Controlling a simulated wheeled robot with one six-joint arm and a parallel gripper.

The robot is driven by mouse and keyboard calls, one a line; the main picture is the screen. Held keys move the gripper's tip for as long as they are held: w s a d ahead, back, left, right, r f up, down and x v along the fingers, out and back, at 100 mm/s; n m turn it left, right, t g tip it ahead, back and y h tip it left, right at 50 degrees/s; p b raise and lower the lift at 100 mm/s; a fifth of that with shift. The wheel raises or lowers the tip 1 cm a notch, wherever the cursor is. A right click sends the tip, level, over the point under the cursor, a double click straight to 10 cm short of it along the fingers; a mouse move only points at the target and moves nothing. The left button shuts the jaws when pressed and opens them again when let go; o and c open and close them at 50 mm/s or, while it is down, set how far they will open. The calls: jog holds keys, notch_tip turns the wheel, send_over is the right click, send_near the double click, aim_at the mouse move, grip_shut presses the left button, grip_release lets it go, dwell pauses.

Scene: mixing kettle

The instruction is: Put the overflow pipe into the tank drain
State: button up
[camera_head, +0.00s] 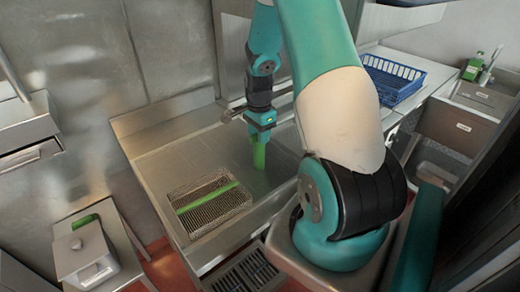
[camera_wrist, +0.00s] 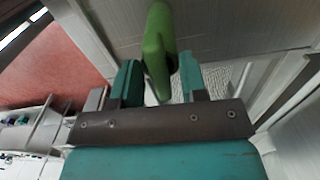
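The overflow pipe is a green tube (camera_head: 259,156) hanging roughly upright below my gripper (camera_head: 261,124) in the head view. The pipe is over the right part of a wide steel tank top (camera_head: 160,160). Whether its lower end touches the steel is unclear. I cannot make out the drain opening in either view.
A blue crate (camera_head: 393,78) is at the back right. A grey lidded container (camera_head: 85,254) stands at lower left. A green bottle (camera_head: 473,66) is by the sink.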

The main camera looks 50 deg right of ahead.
jog(key=shift+r+p, duration=2.05)
jog(key=shift+r, duration=0.55)
jog(key=shift+f, duration=0.1)
